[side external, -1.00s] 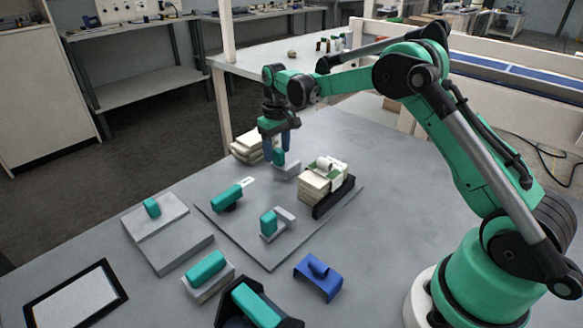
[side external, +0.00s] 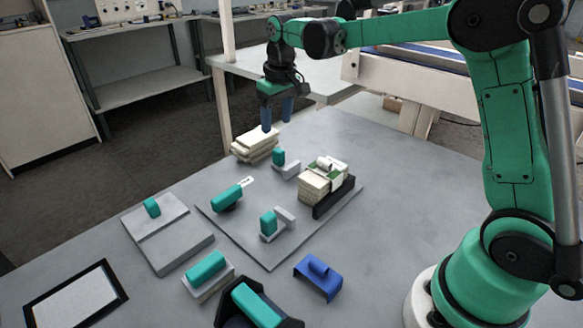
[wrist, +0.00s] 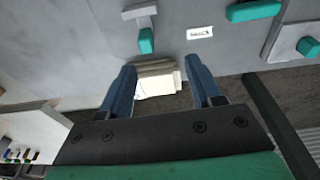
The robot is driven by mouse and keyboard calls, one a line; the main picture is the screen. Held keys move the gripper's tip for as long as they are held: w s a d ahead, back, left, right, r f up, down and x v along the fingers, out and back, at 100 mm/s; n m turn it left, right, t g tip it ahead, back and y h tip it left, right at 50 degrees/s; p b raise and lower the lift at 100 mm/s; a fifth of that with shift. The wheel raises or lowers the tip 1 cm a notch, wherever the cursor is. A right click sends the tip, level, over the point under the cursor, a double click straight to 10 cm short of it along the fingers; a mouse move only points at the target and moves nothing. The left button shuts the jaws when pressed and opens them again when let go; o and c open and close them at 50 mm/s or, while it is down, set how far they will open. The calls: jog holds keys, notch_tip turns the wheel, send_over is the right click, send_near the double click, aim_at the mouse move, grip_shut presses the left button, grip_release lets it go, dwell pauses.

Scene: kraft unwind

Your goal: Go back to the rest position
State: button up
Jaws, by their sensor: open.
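My gripper (side external: 277,112) is raised above the far side of the grey table, open, with nothing between its blue fingers. In the side view it hangs above a stack of cream paper packs (side external: 255,145) at the far table edge, apart from it. In the wrist view the two blue fingers of my gripper (wrist: 166,88) stand wide apart, and the cream stack (wrist: 158,80) shows below and between them. The teal-handled grey block (side external: 283,165) sits on the table near the stack, and it also shows in the wrist view (wrist: 145,40).
A grey board (side external: 275,258) bears several teal-handled pieces and a banded paper stack (side external: 322,182) against a black bracket. A blue piece (side external: 318,277), a grey stepped plate (side external: 168,235) and a black-framed panel (side external: 75,300) lie nearer. The air around my gripper is clear.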

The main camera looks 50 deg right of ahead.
jog(key=s+a+t, duration=0.2)
jog(key=s+a, duration=0.1)
jog(key=s, duration=0.4)
jog(key=s+a+t, duration=0.3)
jog(key=s, duration=0.5)
jog(key=shift+s+a+r+t, duration=0.15)
jog(key=shift+s+a+t, duration=0.05)
jog(key=shift+s+t, duration=0.1)
dwell(0.5)
